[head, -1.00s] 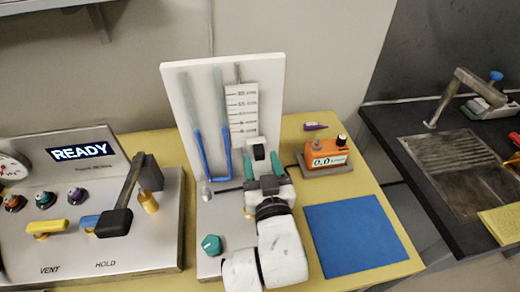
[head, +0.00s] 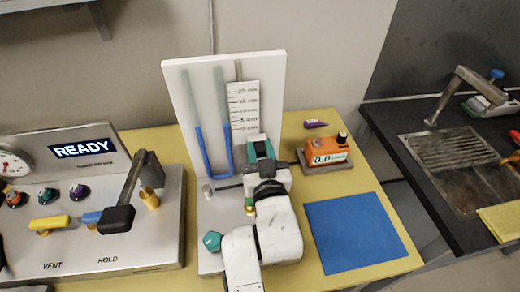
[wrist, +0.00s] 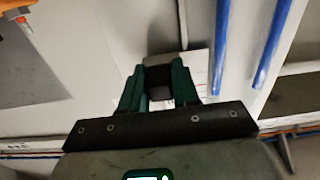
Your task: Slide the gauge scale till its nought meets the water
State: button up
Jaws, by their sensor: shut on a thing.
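The white gauge scale (head: 243,102), with dark marks, stands against a white upright board, right of a U-shaped tube with blue water (head: 226,150). The scale's lowest visible marks are near the water tops; I cannot read the nought or tell whether it meets them. My gripper (head: 261,147) is at the scale's lower end. In the wrist view my gripper (wrist: 158,78) is shut on a dark block (wrist: 159,88), its green fingers on either side. The head view hides this block. The blue tube (wrist: 268,45) stands to the right in the wrist view, apart from the fingers.
A teal knob (head: 212,241) is on the board's base. A console with a READY screen (head: 82,149) and a lever stands left. An orange meter (head: 326,153) stands right, behind a blue mat (head: 355,232). The mat is clear.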

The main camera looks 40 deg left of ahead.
grip_shut()
notch_tip(320, 180, up, 2)
jog(key=shift+r+p, duration=0.1)
jog(key=shift+p, duration=0.3)
jog(key=shift+f, duration=0.2)
jog(key=o, duration=0.7)
grip_release()
jog(key=b+v, duration=0.1)
jog(key=v, duration=1)
